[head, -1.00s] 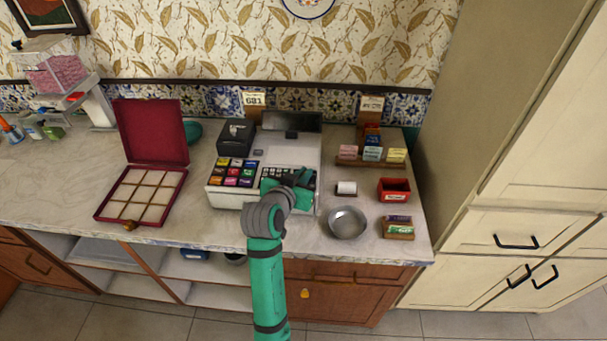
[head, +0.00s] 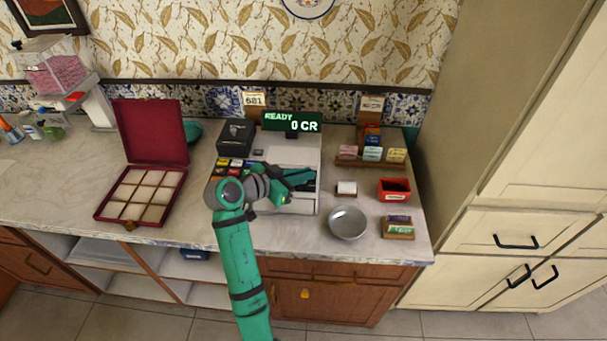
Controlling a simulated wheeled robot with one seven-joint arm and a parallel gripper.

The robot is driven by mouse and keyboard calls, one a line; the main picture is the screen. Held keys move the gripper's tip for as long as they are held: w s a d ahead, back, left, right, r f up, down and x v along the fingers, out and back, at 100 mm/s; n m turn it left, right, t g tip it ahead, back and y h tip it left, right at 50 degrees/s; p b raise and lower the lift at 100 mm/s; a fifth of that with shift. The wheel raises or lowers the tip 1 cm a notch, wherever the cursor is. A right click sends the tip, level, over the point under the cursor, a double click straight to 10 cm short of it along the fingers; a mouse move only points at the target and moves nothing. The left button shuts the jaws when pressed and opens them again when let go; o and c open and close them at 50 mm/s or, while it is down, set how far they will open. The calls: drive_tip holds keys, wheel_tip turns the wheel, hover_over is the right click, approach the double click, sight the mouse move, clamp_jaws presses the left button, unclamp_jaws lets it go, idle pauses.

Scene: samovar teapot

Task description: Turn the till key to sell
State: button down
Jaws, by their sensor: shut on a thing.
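The white till (head: 292,150) stands on the counter, with colored keys (head: 232,162) at its left front. My gripper (head: 304,178) is at the right part of the till's front, above where the keypad is. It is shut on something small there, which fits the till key. The key itself is hidden behind my gripper and wrist, so its angle cannot be seen.
An open red box with compartments (head: 128,222) lies left of the till, and a black box (head: 236,138) stands at the till's back left. A metal bowl (head: 347,223), a red bin (head: 394,190) and small packets (head: 398,228) stand to the right. A tall cream cabinet (head: 510,205) bounds the right.

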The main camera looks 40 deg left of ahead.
drive_tip(key=c, duration=1.9)
unclamp_jaws()
drive_tip(key=v, duration=1.1)
